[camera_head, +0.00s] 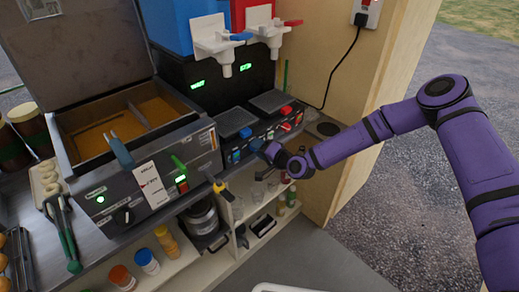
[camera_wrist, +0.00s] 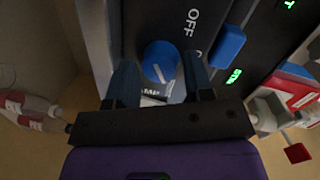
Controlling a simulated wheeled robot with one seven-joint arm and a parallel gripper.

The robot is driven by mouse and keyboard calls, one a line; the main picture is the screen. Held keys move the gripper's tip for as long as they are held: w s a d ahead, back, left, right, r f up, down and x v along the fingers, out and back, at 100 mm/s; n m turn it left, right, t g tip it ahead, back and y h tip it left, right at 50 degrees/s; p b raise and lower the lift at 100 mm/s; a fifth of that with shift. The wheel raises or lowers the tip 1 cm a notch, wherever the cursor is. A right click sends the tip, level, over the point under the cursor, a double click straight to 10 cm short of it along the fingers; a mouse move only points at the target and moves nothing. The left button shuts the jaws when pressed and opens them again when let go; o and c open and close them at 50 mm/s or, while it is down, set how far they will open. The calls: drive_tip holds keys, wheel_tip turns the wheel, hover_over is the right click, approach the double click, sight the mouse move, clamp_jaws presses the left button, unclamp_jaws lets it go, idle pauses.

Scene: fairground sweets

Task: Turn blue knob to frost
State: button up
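The blue knob (camera_wrist: 160,58) is round with a pale pointer line and sits on a dark panel in the wrist view. White lettering "OFF" is beside it; other lettering is partly hidden. My gripper (camera_wrist: 160,76) is open, with one dark finger on each side of the knob. I cannot tell whether the fingers touch it. In the head view my gripper (camera_head: 263,149) is at the front panel of the drinks machine (camera_head: 262,128), and it hides the knob there or makes it hard to pick out.
A blue lever (camera_wrist: 228,45) is close to the right finger in the wrist view. In the head view, a red lever (camera_head: 287,110) is on the same machine, below white dispensers (camera_head: 217,42). A fryer (camera_head: 130,150) stands left. Shelves with jars (camera_head: 202,218) are below.

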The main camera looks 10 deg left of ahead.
drive_tip(key=shift+d, duration=0.1)
drive_tip(key=v, duration=1)
drive_tip(key=shift+s+d, duration=0.25)
drive_tip(key=shift+r, duration=0.1)
